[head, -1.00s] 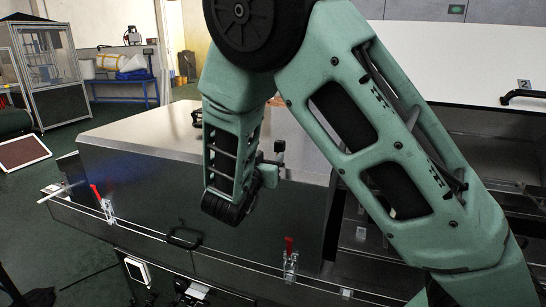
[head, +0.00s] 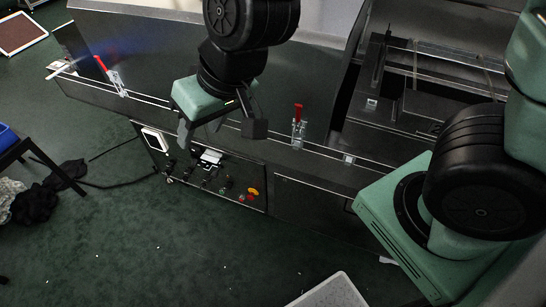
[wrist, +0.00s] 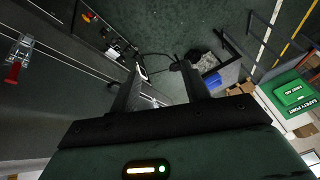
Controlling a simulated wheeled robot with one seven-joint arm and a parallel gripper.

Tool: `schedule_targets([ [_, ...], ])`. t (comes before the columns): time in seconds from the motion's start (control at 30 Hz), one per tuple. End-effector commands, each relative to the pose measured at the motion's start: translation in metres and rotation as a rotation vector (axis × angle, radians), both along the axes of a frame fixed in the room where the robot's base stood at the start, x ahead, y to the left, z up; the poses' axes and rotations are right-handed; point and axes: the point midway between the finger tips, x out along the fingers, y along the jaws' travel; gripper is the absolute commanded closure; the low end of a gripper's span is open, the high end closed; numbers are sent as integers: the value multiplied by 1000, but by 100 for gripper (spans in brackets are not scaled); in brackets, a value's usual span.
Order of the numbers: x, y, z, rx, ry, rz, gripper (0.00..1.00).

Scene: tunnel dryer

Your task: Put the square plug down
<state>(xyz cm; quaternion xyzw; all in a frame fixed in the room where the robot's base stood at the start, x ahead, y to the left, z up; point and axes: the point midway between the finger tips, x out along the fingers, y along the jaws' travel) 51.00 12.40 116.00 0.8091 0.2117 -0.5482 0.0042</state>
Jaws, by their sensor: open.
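My gripper (head: 219,132) hangs in front of the dark machine's front face, pointing down, above a control panel. In the wrist view its two fingers (wrist: 158,68) stand wide apart, with nothing visibly held between them. I cannot pick out the square plug with certainty in either view. A small pale piece (head: 210,156) sits on the control panel (head: 185,175) just below the gripper, but its kind is unclear.
Red-handled clamps (head: 299,130) (head: 117,80) stand along the machine's edge. An open bay (head: 410,105) lies to the right. A light tray (head: 332,292) is at the bottom edge. A table (head: 12,155) and dark cloth (head: 35,203) are at left. The green floor between is mostly clear.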

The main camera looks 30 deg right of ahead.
Motion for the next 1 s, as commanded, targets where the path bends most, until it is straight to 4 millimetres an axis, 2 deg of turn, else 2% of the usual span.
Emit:
schedule_targets([
  [0.03, -30, -6, 2, -51, 53, 91, 53],
  [0.1, -65, -19, 1, -137, 124, 195, 53],
  [0.2, -98, -40, 1, -249, 194, 294, 53],
  [0.3, -115, -55, 1, -323, 230, 343, 53],
  [0.4, -121, -61, 2, -353, 244, 361, 53],
  [0.63, -121, -61, 2, -354, 247, 362, 53],
  [0.87, -121, -61, -23, -353, 246, 361, 53],
  [1.0, -120, -61, -20, -353, 246, 360, 53],
])
